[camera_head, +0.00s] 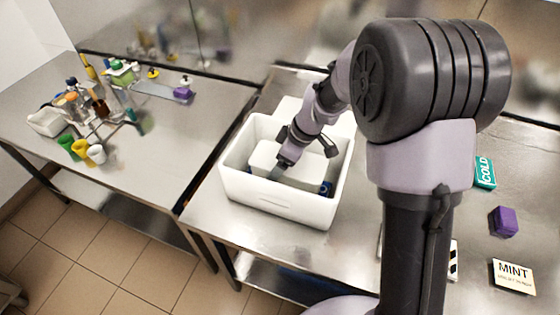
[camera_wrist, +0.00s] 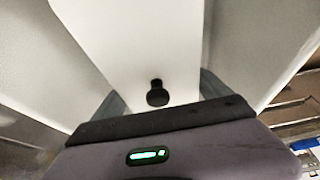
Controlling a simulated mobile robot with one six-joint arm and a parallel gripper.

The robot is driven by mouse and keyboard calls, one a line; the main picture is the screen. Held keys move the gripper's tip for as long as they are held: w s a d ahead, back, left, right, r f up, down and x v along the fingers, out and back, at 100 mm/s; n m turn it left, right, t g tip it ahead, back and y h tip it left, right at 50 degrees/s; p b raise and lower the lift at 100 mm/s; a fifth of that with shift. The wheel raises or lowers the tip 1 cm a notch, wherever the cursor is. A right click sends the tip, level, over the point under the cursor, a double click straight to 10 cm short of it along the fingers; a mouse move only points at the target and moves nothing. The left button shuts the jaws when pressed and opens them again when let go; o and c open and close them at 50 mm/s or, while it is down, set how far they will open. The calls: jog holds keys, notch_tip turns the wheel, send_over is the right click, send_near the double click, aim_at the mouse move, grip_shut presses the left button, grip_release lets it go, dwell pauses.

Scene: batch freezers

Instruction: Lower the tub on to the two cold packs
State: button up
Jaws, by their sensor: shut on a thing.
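The white tub (camera_head: 262,156) is inside a white open-topped box (camera_head: 275,200) on the steel table. My gripper (camera_head: 278,173) reaches down into the box and is shut on the tub. In the wrist view the tub's white surface (camera_wrist: 130,45) lies between the grey fingers (camera_wrist: 158,92), with a small dark round shape in front of it. A dark blue thing (camera_head: 326,187), perhaps a cold pack, shows inside the box at the right.
The box walls stand close around my gripper. To the right lie a teal COLD item (camera_head: 485,172), a purple block (camera_head: 503,221) and a MINT card (camera_head: 513,276). A cluttered second table (camera_head: 150,165) stands left across a narrow gap.

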jog(key=shift+f, duration=0.2)
jog(key=o, duration=1.9)
notch_tip(320, 180, up, 16)
jog(key=p, duration=0.9)
jog(key=s+d+r+m+t+h+b, duration=0.1)
jog(key=s+d+m+b, duration=0.3)
jog(key=s+m, duration=0.5)
jog(key=s+d+r+m+t+h+b, duration=0.1)
jog(key=s+d+r+m+t+b, duration=0.2)
jog(key=s+m, duration=0.6)
jog(key=s+d+b, duration=0.1)
jog(key=s, duration=0.6)
jog(key=shift+d+r, duration=0.2)
jog(key=shift+d, duration=0.05)
